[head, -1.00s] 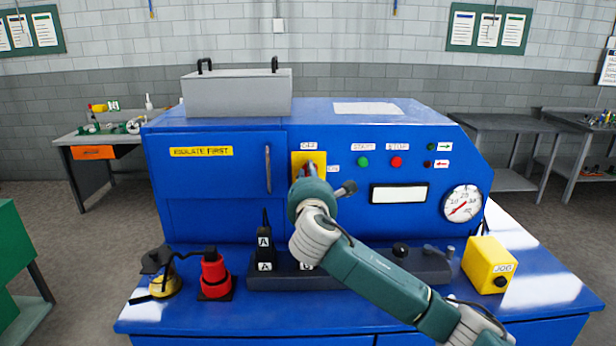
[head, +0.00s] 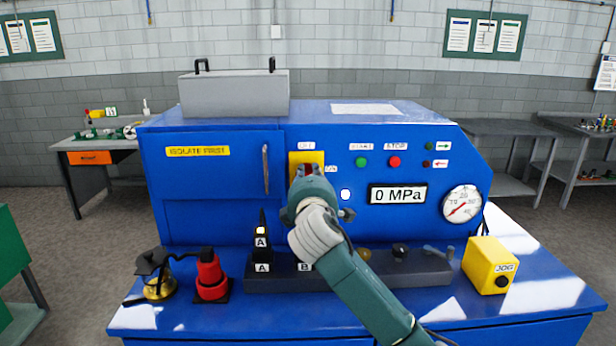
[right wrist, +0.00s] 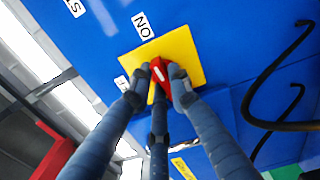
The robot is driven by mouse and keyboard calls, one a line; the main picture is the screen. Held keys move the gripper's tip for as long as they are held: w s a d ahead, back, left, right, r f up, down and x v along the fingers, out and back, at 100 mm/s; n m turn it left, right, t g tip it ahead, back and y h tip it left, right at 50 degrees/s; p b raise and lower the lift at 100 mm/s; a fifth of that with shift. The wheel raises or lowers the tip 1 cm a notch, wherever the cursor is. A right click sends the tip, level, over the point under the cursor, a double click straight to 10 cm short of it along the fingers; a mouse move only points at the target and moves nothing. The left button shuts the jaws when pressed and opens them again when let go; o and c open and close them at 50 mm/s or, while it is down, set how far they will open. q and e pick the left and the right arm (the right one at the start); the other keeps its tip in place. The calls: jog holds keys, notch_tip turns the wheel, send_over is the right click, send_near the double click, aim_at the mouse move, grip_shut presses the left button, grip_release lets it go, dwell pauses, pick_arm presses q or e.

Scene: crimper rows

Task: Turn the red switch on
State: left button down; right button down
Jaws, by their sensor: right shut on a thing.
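The red switch (head: 309,169) sits on a yellow plate (head: 296,160) on the front of the blue machine (head: 215,215). An OFF label is above the plate and an ON label at its right edge. My right gripper (head: 308,174) is at the plate, its fingers closed around the switch. In the right wrist view the red knob (right wrist: 162,73), with a white mark, lies between the fingertips of the right gripper (right wrist: 160,84). Fingers partly hide the knob, so its exact angle is hard to tell. The display (head: 398,195) reads 0 MPa. My left gripper is not in view.
Green (head: 361,162) and red (head: 394,162) buttons are right of the switch. A lit white lamp (head: 346,194) is below. A dark die rack (head: 425,274), a red tool (head: 211,277) and a yellow JOG box (head: 489,265) stand on the blue bench.

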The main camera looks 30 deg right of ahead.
jog(key=shift+f+m, duration=0.15)
jog(key=shift+m, duration=0.25)
jog(key=c, duration=1.6)
grip_release()
jog(key=shift+s, duration=0.1)
jog(key=v, duration=1.2)
jog(key=shift+s+d, duration=0.1)
